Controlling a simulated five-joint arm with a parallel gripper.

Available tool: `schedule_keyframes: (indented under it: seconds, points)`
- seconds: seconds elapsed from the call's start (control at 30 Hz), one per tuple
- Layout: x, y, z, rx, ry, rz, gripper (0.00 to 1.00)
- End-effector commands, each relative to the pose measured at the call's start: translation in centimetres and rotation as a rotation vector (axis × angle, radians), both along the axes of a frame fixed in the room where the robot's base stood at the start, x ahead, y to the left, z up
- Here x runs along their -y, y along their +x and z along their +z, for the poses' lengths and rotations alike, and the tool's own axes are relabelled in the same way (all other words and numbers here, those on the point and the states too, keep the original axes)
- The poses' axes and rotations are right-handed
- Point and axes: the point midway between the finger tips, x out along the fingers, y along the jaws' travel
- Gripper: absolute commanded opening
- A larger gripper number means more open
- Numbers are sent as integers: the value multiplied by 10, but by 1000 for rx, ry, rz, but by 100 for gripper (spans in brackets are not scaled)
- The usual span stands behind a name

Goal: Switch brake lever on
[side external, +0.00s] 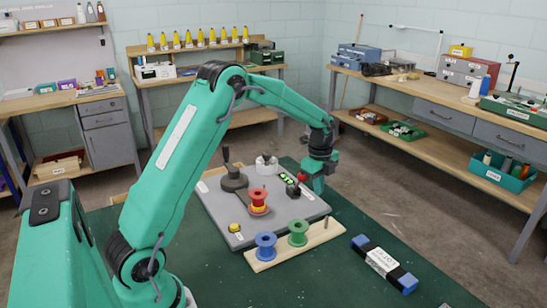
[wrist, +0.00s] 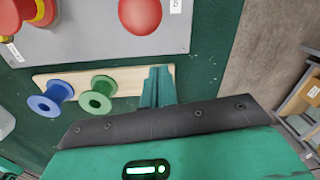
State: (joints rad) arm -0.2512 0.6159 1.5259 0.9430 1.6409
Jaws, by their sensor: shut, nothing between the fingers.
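A grey control panel (side external: 215,200) lies on the green table. A lever with a red ball knob (side external: 302,177) stands near its right edge. The red ball (wrist: 140,15) shows at the top of the wrist view, on the panel. A second lever, with a black handle (side external: 226,156) on a round dark base, stands at the panel's back left. I cannot read which is labelled brake. My gripper (side external: 319,188) is shut and empty, just right of the red knob in the side view. In the wrist view its fingertips (wrist: 160,72) are together, apart from the red ball.
A wooden board (side external: 318,238) in front holds a blue spool (side external: 265,246) and a green spool (side external: 298,233). A blue-and-black labelled bundle (side external: 384,263) lies at front right.

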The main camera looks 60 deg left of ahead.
Motion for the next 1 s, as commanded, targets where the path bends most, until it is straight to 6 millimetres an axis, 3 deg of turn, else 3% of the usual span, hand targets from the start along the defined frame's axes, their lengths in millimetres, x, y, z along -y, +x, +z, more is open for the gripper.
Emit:
schedule_keyframes:
  seconds: [0.1, 0.3, 1.0]
  points:
    - [-18, -3, 9, 4, 2, 5, 0]
    - [-32, -6, 14, 1, 4, 3, 0]
    - [-39, -7, 17, 1, 5, 3, 0]
